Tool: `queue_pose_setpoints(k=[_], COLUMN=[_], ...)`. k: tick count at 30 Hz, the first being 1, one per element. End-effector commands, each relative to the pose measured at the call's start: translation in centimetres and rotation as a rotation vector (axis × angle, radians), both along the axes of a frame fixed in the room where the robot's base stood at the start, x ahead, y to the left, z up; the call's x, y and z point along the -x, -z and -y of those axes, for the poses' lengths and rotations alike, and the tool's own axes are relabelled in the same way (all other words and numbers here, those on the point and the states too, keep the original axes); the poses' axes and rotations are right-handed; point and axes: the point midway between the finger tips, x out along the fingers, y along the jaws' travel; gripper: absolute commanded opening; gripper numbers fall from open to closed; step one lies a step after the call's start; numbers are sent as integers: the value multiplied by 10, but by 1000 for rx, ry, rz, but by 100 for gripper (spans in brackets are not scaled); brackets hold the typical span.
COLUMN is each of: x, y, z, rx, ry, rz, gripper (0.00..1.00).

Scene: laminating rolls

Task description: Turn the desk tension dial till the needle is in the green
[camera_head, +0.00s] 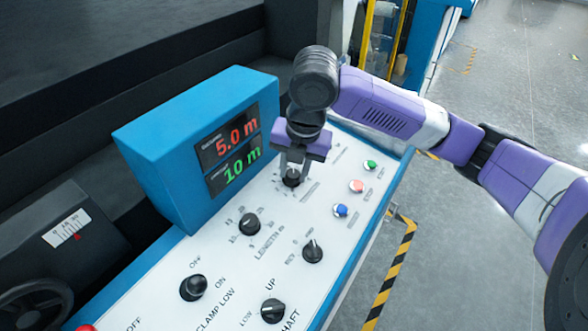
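A black dial (291,179) sits on the far part of the white sloping desk panel (320,225), with a ring of small marks around it. Its label is too small to read, so I cannot tell for sure that it is the tension dial. My gripper (293,171) points down at this dial, its two fingers spread on either side of the top. I cannot tell whether they press on it. A gauge with a white scale (67,228) and a red mark is on a dark housing at the left. I cannot make out a green zone or needle position.
Other black knobs stand nearby: one by the length label (249,224), one to its right (312,251), and the clamp knob (193,287). Green, red and blue buttons (341,210) line the right side. A blue display box (165,150) reads 5.0 m and 10 m.

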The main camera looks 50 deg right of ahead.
Motion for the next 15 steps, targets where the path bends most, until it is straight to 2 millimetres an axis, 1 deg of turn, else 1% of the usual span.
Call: queue_pose_setpoints(k=[1, 3, 12, 15], x=[0, 0, 0, 1], y=[0, 0, 0, -5], z=[0, 0, 0, 0], rx=[1, 1, 0, 0], ry=[1, 1, 1, 1], rz=[0, 0, 0, 0], gripper=[38, 52, 52, 52])
